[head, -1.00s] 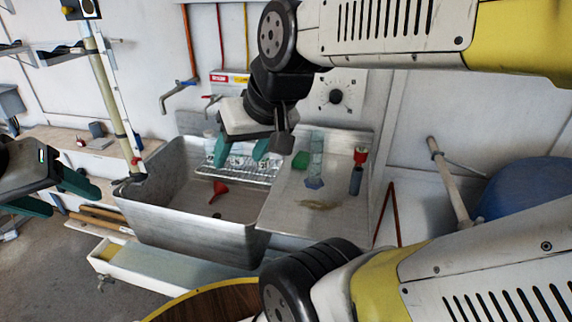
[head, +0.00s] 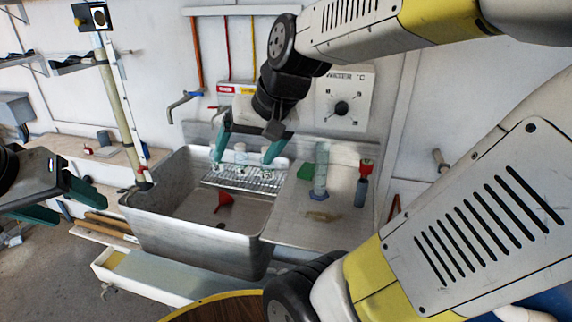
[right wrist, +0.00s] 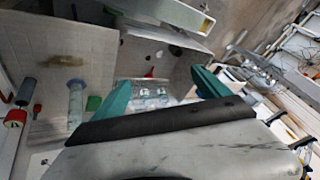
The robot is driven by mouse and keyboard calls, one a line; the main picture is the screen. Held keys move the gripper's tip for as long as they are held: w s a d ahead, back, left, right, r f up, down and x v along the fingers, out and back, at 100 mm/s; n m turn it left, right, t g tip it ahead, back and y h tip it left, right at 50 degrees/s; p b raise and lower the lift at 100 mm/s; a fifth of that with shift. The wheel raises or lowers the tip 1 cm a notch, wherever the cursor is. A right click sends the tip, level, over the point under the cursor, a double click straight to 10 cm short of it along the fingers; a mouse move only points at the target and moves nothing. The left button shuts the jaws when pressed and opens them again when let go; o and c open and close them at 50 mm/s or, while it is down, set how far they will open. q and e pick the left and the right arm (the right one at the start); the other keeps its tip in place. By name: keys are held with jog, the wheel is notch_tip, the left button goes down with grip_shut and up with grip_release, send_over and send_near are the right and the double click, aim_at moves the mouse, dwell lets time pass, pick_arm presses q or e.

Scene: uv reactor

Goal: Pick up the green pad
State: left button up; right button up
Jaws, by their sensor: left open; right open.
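The green pad (head: 306,172) lies on the metal drainboard right of the sink, beside a clear measuring cylinder. It also shows in the right wrist view (right wrist: 94,104), just left of the left-hand finger. My right gripper (head: 241,158) is open with teal fingers pointing down, above the wire rack and left of the pad, touching nothing that I can make out. In the right wrist view its fingers (right wrist: 163,92) are spread wide with nothing held. My left gripper (head: 52,200) is open and empty at the far left, away from the sink.
The measuring cylinder (head: 321,170) stands close to the pad's right. A red-topped bottle (head: 361,188) stands further right. Glass jars (head: 240,152) stand on the wire rack (head: 262,181). A red funnel (head: 224,202) is in the sink (head: 180,207). Taps and a wall dial (head: 342,108) are behind.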

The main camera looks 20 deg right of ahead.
jog(key=w+d+f+m+g, duration=0.1)
jog(key=w+d+f+m, duration=0.35)
jog(key=w, duration=0.45)
jog(key=m+g+h, duration=0.2)
jog(key=m+h, duration=0.5)
jog(key=h, duration=0.1)
send_near(307, 168)
jog(key=shift+w+d+f+n, duration=0.25)
jog(key=shift+d+f, duration=0.3)
jog(key=shift+d, duration=0.05)
jog(key=x, duration=0.7)
jog(key=shift+a+f, duration=0.1)
jog(key=shift+f, duration=0.15)
jog(key=c, duration=1.5)
